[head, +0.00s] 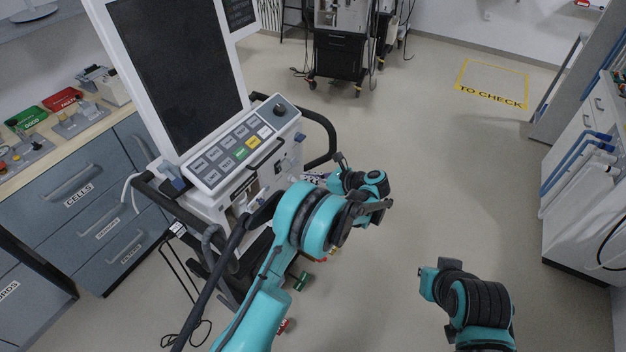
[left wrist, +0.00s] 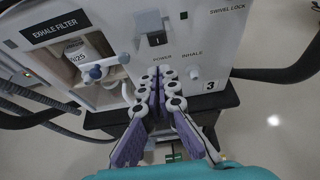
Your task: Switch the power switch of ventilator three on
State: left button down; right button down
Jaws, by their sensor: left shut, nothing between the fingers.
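Ventilator three (head: 250,160) stands at left centre in the head view, with a large dark screen and a button panel. The left wrist view shows its white lower front (left wrist: 215,50), with a "3" label. The power switch (left wrist: 157,39) is a dark rocker with a light mark, above the word POWER; I cannot tell which way it is set. My left gripper (left wrist: 160,78) is shut and empty, its fingertips just below the switch in the picture; I see no contact with it. In the head view my left gripper (head: 316,178) is mostly hidden behind its wrist. My right gripper is not visible.
An inhale port (left wrist: 193,72) is to the right. Dark handle bars (head: 322,135) flank the ventilator. Drawers (head: 80,190) stand left; the floor to the right is open.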

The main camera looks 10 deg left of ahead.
aim_at(286, 172)
pick_arm(q)
jog(key=r+b+x, duration=0.1)
jog(key=b+x, duration=0.1)
jog(key=x, duration=0.7)
jog(key=shift+a+b, duration=0.2)
jog(key=shift+b, duration=0.1)
jog(key=shift+w+r, duration=0.1)
jog(key=shift+w+a+f, duration=0.1)
jog(key=shift+a+f, duration=0.1)
jog(key=shift+a, duration=0.15)
jog(key=shift+r, duration=0.15)
